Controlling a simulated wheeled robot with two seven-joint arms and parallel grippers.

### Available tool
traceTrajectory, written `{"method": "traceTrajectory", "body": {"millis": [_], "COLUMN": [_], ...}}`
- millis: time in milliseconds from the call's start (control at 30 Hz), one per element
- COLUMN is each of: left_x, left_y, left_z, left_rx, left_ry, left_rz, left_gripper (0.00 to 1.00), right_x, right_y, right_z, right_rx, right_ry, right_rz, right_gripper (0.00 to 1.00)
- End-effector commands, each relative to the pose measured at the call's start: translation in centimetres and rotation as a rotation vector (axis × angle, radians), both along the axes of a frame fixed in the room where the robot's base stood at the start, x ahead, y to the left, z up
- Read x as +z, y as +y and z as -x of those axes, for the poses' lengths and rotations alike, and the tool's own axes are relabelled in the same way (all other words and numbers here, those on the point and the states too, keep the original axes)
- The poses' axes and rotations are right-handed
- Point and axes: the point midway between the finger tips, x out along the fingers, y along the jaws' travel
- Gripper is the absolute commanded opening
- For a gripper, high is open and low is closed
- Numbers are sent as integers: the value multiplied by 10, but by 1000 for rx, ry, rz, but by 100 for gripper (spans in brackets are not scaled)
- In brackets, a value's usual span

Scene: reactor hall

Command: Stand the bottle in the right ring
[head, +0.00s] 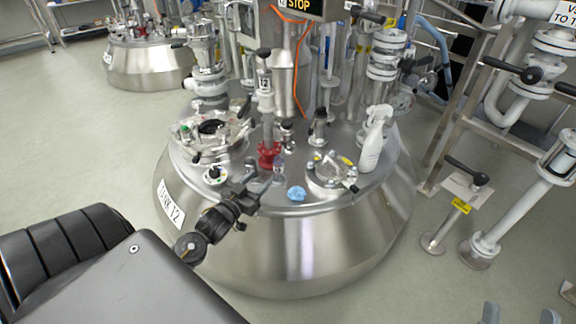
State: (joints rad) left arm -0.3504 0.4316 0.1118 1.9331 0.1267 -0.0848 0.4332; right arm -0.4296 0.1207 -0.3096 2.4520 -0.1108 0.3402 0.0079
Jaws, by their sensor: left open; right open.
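A white spray bottle (373,146) stands upright on the tank lid, to the right of a round metal ring fitting (314,183). A small clear bottle (279,172) stands left of that ring, near a red flange; I cannot tell which bottle the task means. Another round fitting (193,150) with a dark centre lies on the lid's left side. My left gripper (258,183) is open, just left of the small clear bottle; I see nothing held. Only the fingertips of my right gripper (520,314) show at the bottom right edge, open and far from the tank.
The steel tank (290,250) has a crowded lid. A blue crumpled item (296,193) lies near its front edge. A red flanged pipe (268,155) rises mid-lid, with more pipes behind. A white valve pipe (515,205) and a stair frame stand right. Floor at left is clear.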

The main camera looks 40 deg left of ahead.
Motion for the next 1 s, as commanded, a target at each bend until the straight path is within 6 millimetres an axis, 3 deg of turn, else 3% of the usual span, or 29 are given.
{"method": "traceTrajectory", "body": {"millis": [67, 133, 233, 300, 400, 500, 600, 700, 1000], "left_x": [4, 13, 41, 72, 122, 170, 206, 225, 230], "left_y": [-17, -50, -122, -175, -236, -276, -297, -308, -310], "left_z": [1, 4, 18, 35, 66, 99, 125, 140, 145], "left_rx": [-31, -92, -221, -314, -415, -476, -503, -511, -514], "left_ry": [-16, -55, -160, -262, -426, -579, -698, -764, -781], "left_rz": [3, 6, 15, 26, 51, 80, 102, 116, 118], "left_gripper": [50, 50, 50, 50, 50, 50, 50, 50, 50], "right_x": [0, 0, 0, 0, 0, 0, 0, 0, 0], "right_y": [0, 0, 0, 0, 0, 0, 0, 0, 0], "right_z": [0, 0, 0, 0, 0, 0, 0, 0, 0], "right_rx": [0, 0, 0, 0, 0, 1, 1, 1, 1], "right_ry": [0, 0, 0, 0, 0, 0, -1, -1, -2], "right_rz": [0, 0, 0, 0, 0, 1, 0, 0, 0], "right_gripper": [56, 56, 56, 56, 56, 56, 56, 56, 56]}}
